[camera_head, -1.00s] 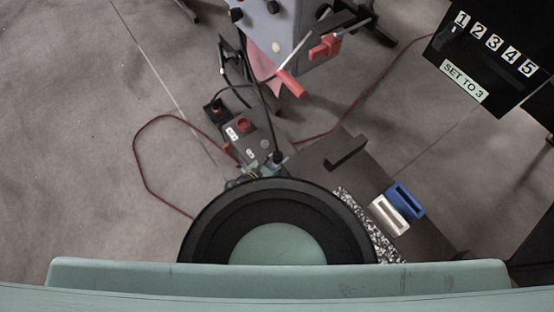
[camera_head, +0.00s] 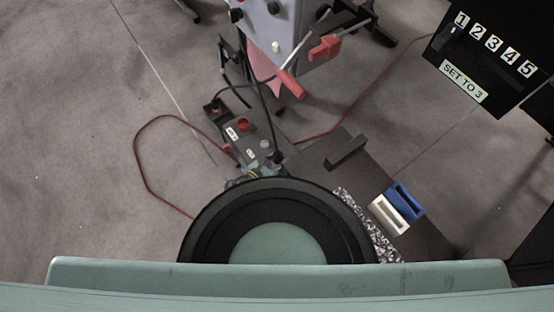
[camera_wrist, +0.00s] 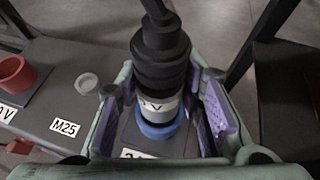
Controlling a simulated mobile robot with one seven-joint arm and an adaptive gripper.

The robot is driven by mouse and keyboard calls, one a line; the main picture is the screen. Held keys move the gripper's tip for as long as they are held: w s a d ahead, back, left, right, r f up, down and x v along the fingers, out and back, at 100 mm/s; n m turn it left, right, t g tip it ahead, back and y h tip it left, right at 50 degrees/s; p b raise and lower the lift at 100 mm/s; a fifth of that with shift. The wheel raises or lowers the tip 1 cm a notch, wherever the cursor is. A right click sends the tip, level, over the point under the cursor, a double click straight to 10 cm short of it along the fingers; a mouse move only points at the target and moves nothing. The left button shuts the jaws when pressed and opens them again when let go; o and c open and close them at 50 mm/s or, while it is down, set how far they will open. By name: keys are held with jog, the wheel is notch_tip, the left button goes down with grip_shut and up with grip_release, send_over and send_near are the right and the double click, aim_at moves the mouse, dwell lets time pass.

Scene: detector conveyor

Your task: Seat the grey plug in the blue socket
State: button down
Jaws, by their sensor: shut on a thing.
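The plug (camera_wrist: 160,62) is a dark ribbed body with a pale grey band near its lower end, upright in the wrist view. The blue socket (camera_wrist: 158,130) shows as a blue ring directly below it. The plug's lower end meets or hangs just over this ring; I cannot tell how deep it sits. My gripper (camera_wrist: 168,108) has its purple pads on both sides of the plug and is shut on it. In the head view my gripper (camera_head: 268,168) is small at the near end of the grey panel (camera_head: 252,140), and the blue socket is hidden.
A red socket (camera_wrist: 14,74) and a pale round cap (camera_wrist: 88,82) stand left on the panel. A black cable (camera_head: 262,105) runs above it. A grey machine with red handles (camera_head: 290,83) stands behind. Blue (camera_head: 405,200) and white (camera_head: 388,215) slotted blocks lie right.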

jog(key=shift+f+b, duration=1.15)
jog(key=shift+f, duration=0.25)
